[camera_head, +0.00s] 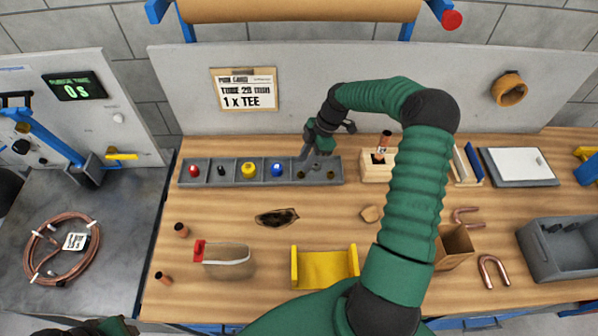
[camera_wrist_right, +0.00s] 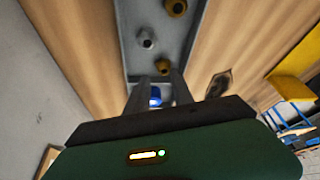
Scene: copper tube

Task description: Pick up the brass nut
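A long grey compartment tray (camera_head: 225,182) lies at the back of the wooden bench. Small brass pieces, which may include the brass nut (camera_head: 302,175), sit toward its right end. In the right wrist view, one small brass piece (camera_wrist_right: 162,68) lies just beyond the fingertips, with a silver piece (camera_wrist_right: 147,38) and a larger brass piece (camera_wrist_right: 177,7) farther off. My right gripper (camera_head: 304,155) is over the tray, open and empty; a blue piece (camera_wrist_right: 155,97) shows between its fingers (camera_wrist_right: 157,88) but is not gripped. Part of my left arm shows at the bottom left; its fingers are not clear.
Red, black and yellow (camera_head: 249,170) pieces sit in the left compartments. A wooden block (camera_head: 375,168) stands right of the tray. A dark patch (camera_head: 277,217) and yellow cradle (camera_head: 325,268) lie in front. The back panel rises behind.

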